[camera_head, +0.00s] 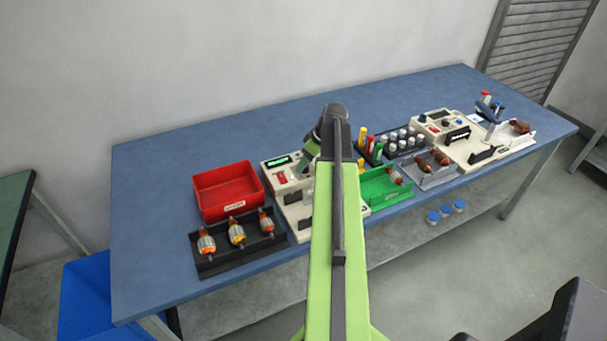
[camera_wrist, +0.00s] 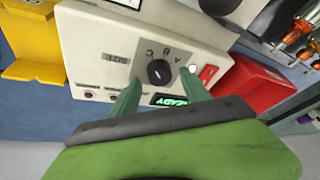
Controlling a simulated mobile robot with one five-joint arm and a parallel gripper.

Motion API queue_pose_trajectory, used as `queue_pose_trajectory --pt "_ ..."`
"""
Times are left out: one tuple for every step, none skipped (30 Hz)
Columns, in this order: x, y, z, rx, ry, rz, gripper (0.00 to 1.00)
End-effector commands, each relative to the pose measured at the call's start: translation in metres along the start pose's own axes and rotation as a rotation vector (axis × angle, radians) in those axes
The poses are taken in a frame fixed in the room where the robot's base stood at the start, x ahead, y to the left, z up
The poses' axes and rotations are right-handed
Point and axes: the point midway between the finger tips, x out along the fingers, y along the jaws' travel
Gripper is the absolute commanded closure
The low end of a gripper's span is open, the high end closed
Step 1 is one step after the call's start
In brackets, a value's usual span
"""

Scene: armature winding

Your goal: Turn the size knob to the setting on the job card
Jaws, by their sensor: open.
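The size knob (camera_wrist: 160,72) is round and black, on a cream panel (camera_wrist: 92,45) with a label that seems to read SIZE. Letters C, B and A show upside down around the knob; I cannot surely tell which its mark faces. My gripper (camera_wrist: 160,77) is open, its green fingers on either side of the knob in the wrist view. Whether they touch it, I cannot tell. In the head view the cream machine (camera_head: 291,187) is partly hidden by my arm, and the knob is not visible there. I cannot make out a job card.
On the panel, a lit green display (camera_wrist: 170,100), a red switch (camera_wrist: 208,73) and a white button (camera_wrist: 193,69) sit close to the fingers. A red bin (camera_head: 228,190), a black tray (camera_head: 222,262) with armatures and a green tray (camera_head: 384,186) flank the machine. The table's back-left is clear.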

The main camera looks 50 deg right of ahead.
Motion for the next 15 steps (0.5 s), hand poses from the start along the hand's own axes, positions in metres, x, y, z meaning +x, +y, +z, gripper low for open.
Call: queue_pose_trajectory --pt "0.0068 0.0004 0.0011 0.0 0.0 0.0 0.45" --pt "0.0077 0.0004 0.0009 0.0 0.0 0.0 0.45" --pt "0.0083 0.0003 0.0006 0.0 0.0 0.0 0.45" --pt "0.0085 0.0003 0.0004 0.0 0.0 0.0 0.45" --pt "0.0084 0.0003 0.0003 0.0 0.0 0.0 0.45" --pt "0.0081 0.0002 0.0001 0.001 0.0 0.0 0.45" --pt "0.0078 0.0002 0.0 0.001 0.0 0.0 0.45" --pt "0.0076 0.0002 0.0 0.001 0.0 0.0 0.45" --pt "0.0074 0.0002 -0.0001 0.001 0.0 0.0 0.45" --pt "0.0073 0.0002 0.0 0.001 0.0 0.0 0.45" --pt "0.0073 0.0003 0.0 0.001 0.0 0.0 0.45" --pt "0.0073 0.0003 0.0001 0.001 0.0 0.0 0.49" --pt "0.0072 0.0003 0.0001 0.001 0.0 0.0 0.53" --pt "0.0072 0.0003 0.0001 0.001 0.0 0.0 0.57" --pt "0.0072 0.0004 0.0002 0.001 0.0 0.0 0.62"
